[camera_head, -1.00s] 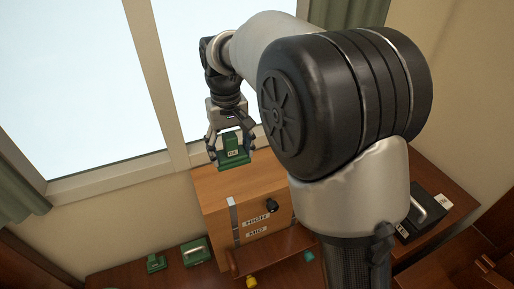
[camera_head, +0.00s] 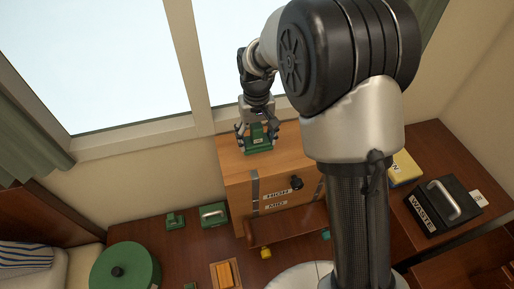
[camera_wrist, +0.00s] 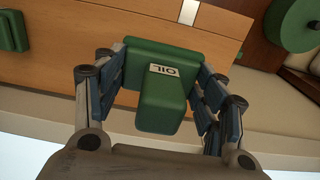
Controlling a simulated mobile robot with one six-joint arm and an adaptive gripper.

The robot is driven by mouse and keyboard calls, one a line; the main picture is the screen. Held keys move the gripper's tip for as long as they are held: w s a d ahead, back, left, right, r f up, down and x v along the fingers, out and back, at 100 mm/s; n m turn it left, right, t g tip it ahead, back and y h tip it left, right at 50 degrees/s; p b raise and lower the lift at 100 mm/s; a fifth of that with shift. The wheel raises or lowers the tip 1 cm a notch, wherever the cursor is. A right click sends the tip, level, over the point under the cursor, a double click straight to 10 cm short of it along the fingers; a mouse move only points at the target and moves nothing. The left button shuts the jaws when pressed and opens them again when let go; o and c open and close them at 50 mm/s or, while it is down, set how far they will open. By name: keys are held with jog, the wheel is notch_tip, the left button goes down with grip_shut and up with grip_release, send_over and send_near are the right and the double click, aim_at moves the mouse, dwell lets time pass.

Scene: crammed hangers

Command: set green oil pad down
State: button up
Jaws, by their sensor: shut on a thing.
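The green oil pad (camera_head: 259,144) is a green block with a raised grip, and its white OIL label shows in the wrist view (camera_wrist: 163,98). My gripper (camera_head: 258,133) is shut on it, with a finger on each side of the block. The pad is over the rear left part of the top of a wooden cabinet (camera_head: 235,165). It is at or very close to that surface; I cannot tell whether its underside touches. The wrist view also shows the fingers around the pad and bare wood beyond it.
The cabinet front carries HIGH and MID labels and a black knob (camera_head: 296,182). The window wall is close behind. On the desk stand small green blocks (camera_head: 213,215), a green round container (camera_head: 124,268) and a black WASTE box (camera_head: 443,206).

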aim_at(257, 147)
notch_tip(257, 147, down, 5)
jog(key=shift+r, duration=0.15)
jog(key=shift+w+f, duration=0.1)
jog(key=shift+f, duration=0.2)
jog(key=shift+f, duration=0.1)
jog(key=o, duration=1.1)
